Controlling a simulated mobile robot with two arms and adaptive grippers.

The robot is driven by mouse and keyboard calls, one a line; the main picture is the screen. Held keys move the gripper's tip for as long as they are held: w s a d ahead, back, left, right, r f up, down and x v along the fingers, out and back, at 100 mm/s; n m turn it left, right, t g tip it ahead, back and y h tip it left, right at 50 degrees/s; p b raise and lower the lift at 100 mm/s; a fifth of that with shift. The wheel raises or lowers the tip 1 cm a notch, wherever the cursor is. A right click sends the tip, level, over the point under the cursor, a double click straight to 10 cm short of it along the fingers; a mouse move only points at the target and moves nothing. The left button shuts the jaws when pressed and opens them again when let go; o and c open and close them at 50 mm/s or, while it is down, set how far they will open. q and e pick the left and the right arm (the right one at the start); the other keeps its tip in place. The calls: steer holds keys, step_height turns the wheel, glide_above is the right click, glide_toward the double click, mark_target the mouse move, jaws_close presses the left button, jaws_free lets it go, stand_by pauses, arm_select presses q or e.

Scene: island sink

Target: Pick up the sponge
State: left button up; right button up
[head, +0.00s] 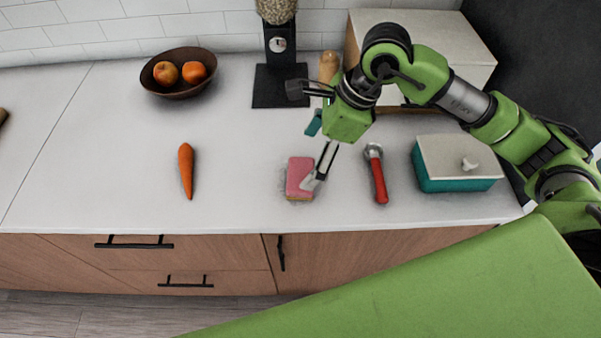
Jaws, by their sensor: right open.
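The pink sponge (298,178), with a yellowish lower edge, lies on the white countertop near the front edge. My right gripper (312,182) reaches down from the upper right, with its visible fingertip at the sponge's right side, overlapping it in the view. The jaws are open. Whether the finger touches the sponge cannot be told, and the other finger is not clearly visible. My left gripper is not in view.
A red-handled tool (379,180) lies right of the sponge, beside a teal dish with a pale lid (458,183). A carrot (186,171) lies left. A bowl of fruit (168,88) and a black grinder stand (278,88) are behind. Counter between carrot and sponge is clear.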

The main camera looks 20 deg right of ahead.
mark_target(301, 173)
steer(key=shift+x, duration=0.8)
steer(key=x, duration=0.1)
steer(key=p+x, duration=0.1)
steer(key=x, duration=0.1)
steer(key=p+x, duration=0.1)
steer(key=shift+s+d+f, duration=0.1)
steer(key=shift+s+f, duration=0.05)
steer(key=shift+f, duration=0.6)
steer(key=c, duration=1)
